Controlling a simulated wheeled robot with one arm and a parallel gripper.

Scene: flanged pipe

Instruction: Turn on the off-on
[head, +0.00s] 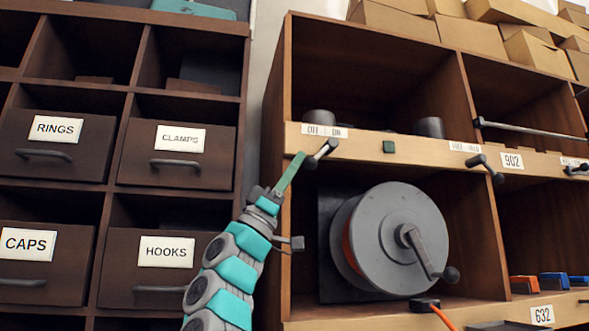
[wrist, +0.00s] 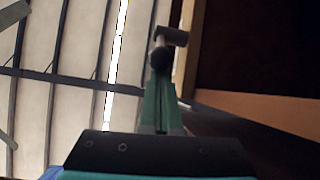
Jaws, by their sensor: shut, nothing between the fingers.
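The off-on lever (head: 320,153) is a dark handle with a rounded knob, mounted on the light wooden rail below the small "OFF ON" label (head: 324,131). In the head view it leans up and to the right. My gripper (head: 298,157) is shut with nothing between its green fingers, its tips right beside the lever's lower left end. In the wrist view the lever (wrist: 165,45) stands just beyond the tips of my gripper (wrist: 160,88). I cannot tell whether they touch.
A second lever (head: 485,167) sits farther right on the rail. A grey reel (head: 398,240) with a crank stands in the compartment below. Labelled drawers (head: 62,150) fill the left cabinet. Cardboard boxes (head: 470,45) lie on top of the right shelf.

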